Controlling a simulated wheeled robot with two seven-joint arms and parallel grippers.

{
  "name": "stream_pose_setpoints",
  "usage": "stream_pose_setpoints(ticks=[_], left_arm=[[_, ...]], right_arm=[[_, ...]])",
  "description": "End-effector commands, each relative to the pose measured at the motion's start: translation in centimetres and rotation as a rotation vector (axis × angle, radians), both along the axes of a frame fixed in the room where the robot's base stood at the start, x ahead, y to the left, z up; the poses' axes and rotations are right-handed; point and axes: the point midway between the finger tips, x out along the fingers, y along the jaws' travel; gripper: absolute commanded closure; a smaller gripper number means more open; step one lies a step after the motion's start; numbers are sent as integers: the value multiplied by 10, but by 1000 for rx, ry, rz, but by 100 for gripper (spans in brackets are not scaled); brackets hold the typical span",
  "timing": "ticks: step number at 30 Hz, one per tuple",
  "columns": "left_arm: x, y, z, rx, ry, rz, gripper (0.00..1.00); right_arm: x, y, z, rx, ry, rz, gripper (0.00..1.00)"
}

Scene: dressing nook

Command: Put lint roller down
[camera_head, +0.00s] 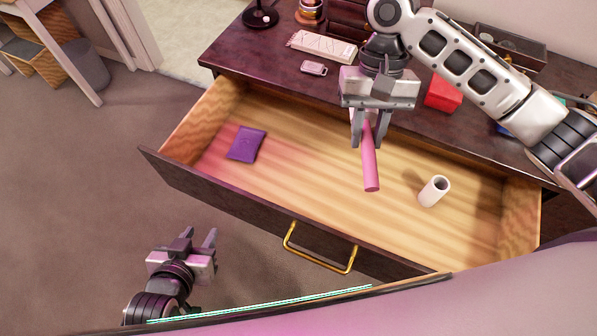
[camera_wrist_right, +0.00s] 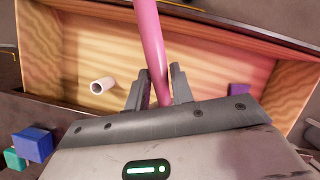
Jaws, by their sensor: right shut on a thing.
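The lint roller, seen as a long pink stick (camera_head: 370,165), is held over the open drawer (camera_head: 300,165). My right gripper (camera_head: 368,146) is shut on it, and the stick's free end points down and toward the drawer front. In the right wrist view the pink stick (camera_wrist_right: 152,45) passes between the fingers of my right gripper (camera_wrist_right: 157,82).
In the drawer lie a purple pouch (camera_head: 246,143) at the left and a white hollow cylinder (camera_head: 434,191) at the right. The drawer floor between them is clear. A red box (camera_head: 443,93) and a pale box (camera_head: 322,47) sit on the dark desktop (camera_head: 250,60).

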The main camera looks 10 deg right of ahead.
Motion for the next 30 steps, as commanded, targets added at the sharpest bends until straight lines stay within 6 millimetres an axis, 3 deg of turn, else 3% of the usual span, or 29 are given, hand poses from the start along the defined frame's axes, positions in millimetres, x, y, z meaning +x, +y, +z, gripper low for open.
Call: stream_pose_setpoints(ticks=[6, 9, 14, 16, 24, 30], left_arm=[[-2, -1, -1, -1, 3, -1, 64], [-3, -2, -1, -2, 7, -3, 64], [-4, -3, -1, -4, 7, -5, 64], [-4, -3, -3, -4, 7, -4, 64], [-2, -4, -8, -6, 5, -5, 64], [-1, -4, -9, -10, 0, -5, 64]], right_arm=[[33, 55, -19, 10, 13, -531, 100], [45, 70, -32, 9, 28, -842, 100], [55, 74, -62, 1, 56, -1289, 100], [56, 71, -87, -6, 69, -1452, 100], [59, 66, -175, -14, 64, -1591, 100], [56, 64, -216, -15, 56, -1602, 100]])
